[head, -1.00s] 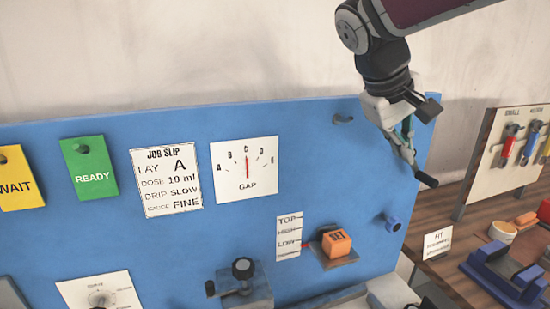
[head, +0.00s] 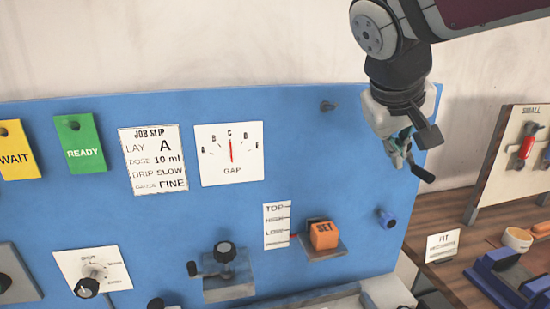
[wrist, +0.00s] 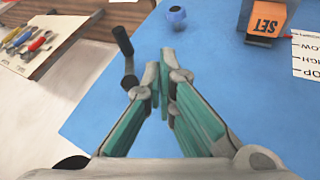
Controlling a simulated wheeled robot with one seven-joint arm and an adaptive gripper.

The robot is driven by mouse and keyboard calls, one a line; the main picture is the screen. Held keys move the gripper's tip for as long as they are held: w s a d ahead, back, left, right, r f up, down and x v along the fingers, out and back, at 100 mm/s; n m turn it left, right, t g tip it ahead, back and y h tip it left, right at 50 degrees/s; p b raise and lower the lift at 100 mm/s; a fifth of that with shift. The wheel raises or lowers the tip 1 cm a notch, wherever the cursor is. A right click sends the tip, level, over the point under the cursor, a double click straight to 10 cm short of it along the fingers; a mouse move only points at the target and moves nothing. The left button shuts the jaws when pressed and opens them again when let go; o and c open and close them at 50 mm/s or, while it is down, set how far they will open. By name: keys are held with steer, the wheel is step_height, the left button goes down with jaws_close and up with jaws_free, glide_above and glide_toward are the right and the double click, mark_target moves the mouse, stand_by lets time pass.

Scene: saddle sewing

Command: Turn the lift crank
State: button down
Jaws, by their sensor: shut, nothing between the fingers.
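The black crank handle (head: 424,173) shows at the right end of the blue panel, by my fingertips. The orange SET block (head: 323,235) sits on a small grey shelf.
A blue knob (head: 387,218) sticks out below my gripper, and a dark peg (head: 328,106) to its left. A black-knobbed fixture (head: 226,254) stands lower on the panel. A wooden bench (head: 465,205) at right holds a tool board (head: 493,170) and a white sign (head: 441,247).

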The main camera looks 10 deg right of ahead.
mark_target(412, 158)
steer(key=w+d+f+p, duration=0.1)
steer(key=w+d+f, duration=0.2)
steer(key=d+f, duration=0.3)
steer(key=shift+w+d+f, duration=0.2)
steer(key=shift+d+f, duration=0.15)
steer(key=shift+d, duration=0.5)
steer(key=shift+w+f+b, duration=0.1)
steer(key=shift+w+b, duration=0.05)
steer(key=shift+b, duration=0.3)
steer(key=shift+d+h+b, duration=0.1)
steer(key=shift+h+b, duration=0.2)
steer(key=shift+b, duration=0.05)
